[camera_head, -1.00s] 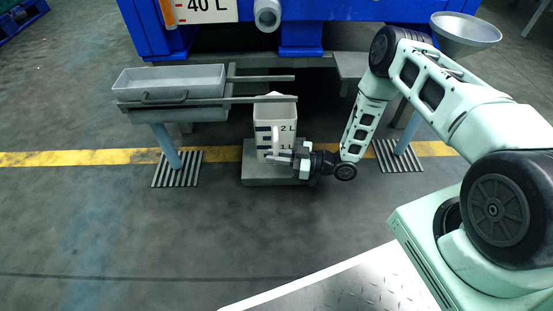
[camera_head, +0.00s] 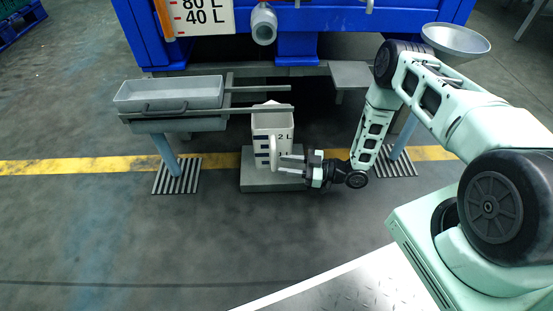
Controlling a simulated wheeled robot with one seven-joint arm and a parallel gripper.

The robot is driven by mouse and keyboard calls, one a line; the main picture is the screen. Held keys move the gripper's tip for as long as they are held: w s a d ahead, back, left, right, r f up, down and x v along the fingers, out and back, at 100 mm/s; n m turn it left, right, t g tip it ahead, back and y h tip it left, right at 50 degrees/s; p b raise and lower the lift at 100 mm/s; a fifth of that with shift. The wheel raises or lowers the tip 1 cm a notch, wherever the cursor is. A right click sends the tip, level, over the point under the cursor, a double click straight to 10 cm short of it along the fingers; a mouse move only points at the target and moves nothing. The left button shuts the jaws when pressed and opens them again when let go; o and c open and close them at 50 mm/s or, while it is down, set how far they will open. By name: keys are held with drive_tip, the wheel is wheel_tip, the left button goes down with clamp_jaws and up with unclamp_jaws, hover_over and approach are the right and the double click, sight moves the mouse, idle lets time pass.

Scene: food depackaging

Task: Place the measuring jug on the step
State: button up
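The measuring jug (camera_head: 262,138), white with dark level marks and a "2 L" label, stands upright on the grey step (camera_head: 262,182). Its handle (camera_head: 274,149) faces me. My gripper (camera_head: 282,164) is just right of the handle, pointing left. Its two fingers show apart with a gap between them and nothing in it. The fingertips are close to the handle; I cannot tell whether they touch it.
A grey tray (camera_head: 168,92) on a post stands left of the jug. A blue tank (camera_head: 380,25) with a spout (camera_head: 263,24) rises behind. A funnel (camera_head: 455,41) is at the right. The floor in front of the step is clear.

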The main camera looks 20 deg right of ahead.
drive_tip(key=p+v, duration=0.2)
drive_tip(key=v, duration=0.5)
drive_tip(key=shift+d+p, duration=0.2)
drive_tip(key=shift+p, duration=0.1)
drive_tip(key=shift+s, duration=0.15)
